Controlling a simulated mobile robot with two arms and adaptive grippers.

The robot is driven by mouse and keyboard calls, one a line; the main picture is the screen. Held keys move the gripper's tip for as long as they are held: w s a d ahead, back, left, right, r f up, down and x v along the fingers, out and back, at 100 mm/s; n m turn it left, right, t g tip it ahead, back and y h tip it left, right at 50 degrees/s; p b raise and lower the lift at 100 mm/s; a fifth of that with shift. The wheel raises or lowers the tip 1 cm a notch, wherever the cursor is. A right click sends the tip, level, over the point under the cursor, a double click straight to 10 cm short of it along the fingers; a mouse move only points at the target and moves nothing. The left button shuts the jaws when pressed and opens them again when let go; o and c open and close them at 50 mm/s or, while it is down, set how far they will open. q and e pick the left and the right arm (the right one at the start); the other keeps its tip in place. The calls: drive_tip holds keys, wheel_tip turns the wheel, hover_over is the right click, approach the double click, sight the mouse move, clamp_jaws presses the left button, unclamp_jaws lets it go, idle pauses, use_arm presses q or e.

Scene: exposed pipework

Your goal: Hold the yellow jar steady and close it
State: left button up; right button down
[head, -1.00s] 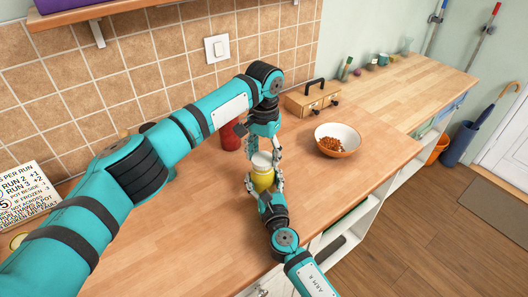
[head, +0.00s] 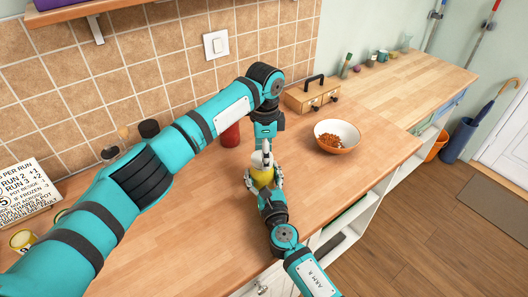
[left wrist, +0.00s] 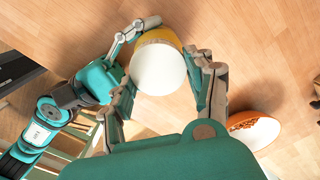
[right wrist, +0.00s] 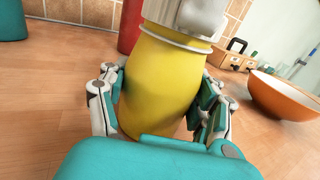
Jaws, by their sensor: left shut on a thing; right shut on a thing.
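The yellow jar (head: 262,177) stands upright on the wooden counter; its body fills the middle of the right wrist view (right wrist: 160,85). My right gripper (head: 263,184) is shut around the jar's body from the near side, one finger on each side. My left gripper (head: 262,157) points down from above and is shut on the pale lid (left wrist: 158,68). The lid sits at the jar's mouth, over the yellow body in the left wrist view. A left finger partly covers the top in the right wrist view, so I cannot tell how tight the lid is.
A white and orange bowl (head: 337,137) with brown bits stands to the right. A red container (head: 230,134) is behind the left arm, and a wooden box (head: 312,95) with a black handle is at the back. Bare counter lies left of the jar.

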use_arm(q)
drive_tip(key=m, duration=0.6)
drive_tip(key=shift+s+a+m, duration=0.1)
drive_tip(key=shift+s+m, duration=0.05)
drive_tip(key=shift+m, duration=0.25)
drive_tip(key=m, duration=0.6)
drive_tip(key=shift+s+a+m, duration=0.1)
drive_tip(key=shift+a+m, duration=0.05)
drive_tip(key=shift+m, duration=0.15)
drive_tip(key=m, duration=0.6)
drive_tip(key=shift+a, duration=0.2)
drive_tip(key=m, duration=0.5)
drive_tip(key=shift+a, duration=0.1)
drive_tip(key=o, duration=0.8)
